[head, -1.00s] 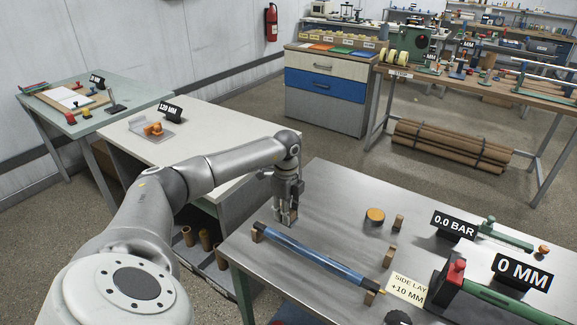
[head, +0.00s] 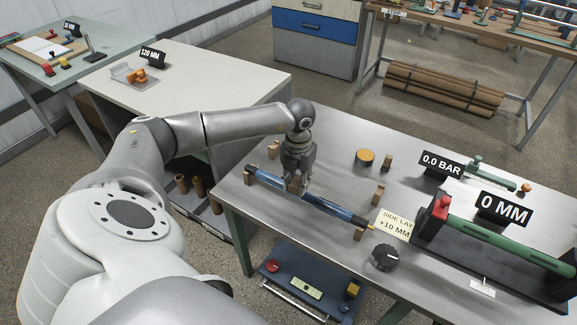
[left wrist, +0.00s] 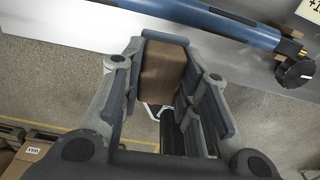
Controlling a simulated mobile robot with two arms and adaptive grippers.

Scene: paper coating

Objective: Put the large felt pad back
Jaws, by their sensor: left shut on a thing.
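My left gripper (head: 297,185) is over the near-left part of the metal table, above the blue roller. In the left wrist view its fingers (left wrist: 165,85) are shut on a brown block (left wrist: 163,72), which could be the large felt pad; no label shows on it. In the head view the fingers mostly hide this block. The blue roller (head: 328,207) lies across brown end supports, and it also shows in the left wrist view (left wrist: 215,22). Small brown blocks stand beyond it, one to the right (head: 379,194) and one farther back (head: 388,161). My right gripper is out of view.
An orange round piece (head: 365,157) sits on the metal table (head: 330,150). A black knob (head: 384,257) and a "SIDE LAY" card (head: 393,224) are at the front. A green roller unit (head: 510,240) fills the right side. A low pedal board (head: 310,285) is below the front edge.

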